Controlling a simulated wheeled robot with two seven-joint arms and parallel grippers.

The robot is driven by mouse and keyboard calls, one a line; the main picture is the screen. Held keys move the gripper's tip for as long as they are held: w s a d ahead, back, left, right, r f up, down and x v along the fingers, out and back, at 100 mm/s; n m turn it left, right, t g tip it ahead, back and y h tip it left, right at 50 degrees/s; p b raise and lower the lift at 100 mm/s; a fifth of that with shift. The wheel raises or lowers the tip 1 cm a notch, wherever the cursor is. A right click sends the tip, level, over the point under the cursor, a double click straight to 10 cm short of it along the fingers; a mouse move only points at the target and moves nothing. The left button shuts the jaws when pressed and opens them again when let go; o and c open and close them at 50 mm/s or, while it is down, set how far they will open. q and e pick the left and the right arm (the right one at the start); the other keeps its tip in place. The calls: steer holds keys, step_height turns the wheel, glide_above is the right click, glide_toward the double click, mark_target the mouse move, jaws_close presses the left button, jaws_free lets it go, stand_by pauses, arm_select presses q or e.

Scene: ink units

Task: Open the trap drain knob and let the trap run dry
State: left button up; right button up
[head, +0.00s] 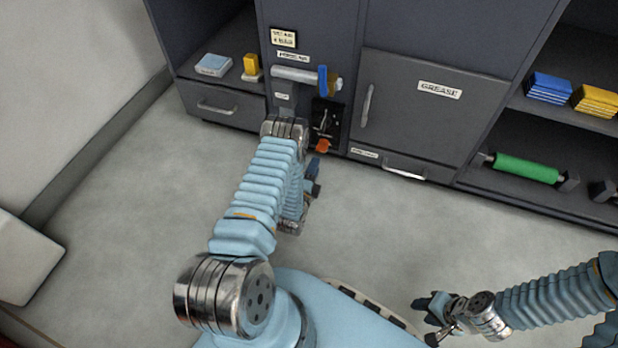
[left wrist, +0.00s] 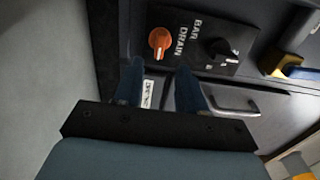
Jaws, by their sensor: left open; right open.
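The orange drain knob (head: 322,146) sits low on a black panel on the cabinet front. It also shows in the left wrist view (left wrist: 159,41), next to the word DRAIN. A black knob (left wrist: 222,50) is beside it near the word BAR. My left gripper (head: 314,176) is open and empty, on the near side of the orange knob. In the left wrist view its two fingertips (left wrist: 158,68) point toward the orange knob, apart from it. My right gripper (head: 431,312) is open and empty over the floor at the lower right.
A pipe (head: 295,74) with a blue lever (head: 323,80) juts out above the panel. The GREASE door (head: 425,112) is shut to the right. A drawer (head: 228,103) is shut at left. A green roller (head: 527,168) lies on the right shelf. The floor in front is clear.

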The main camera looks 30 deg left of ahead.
arm_select(q)
steer(key=v, duration=0.6)
steer(key=shift+w, duration=0.1)
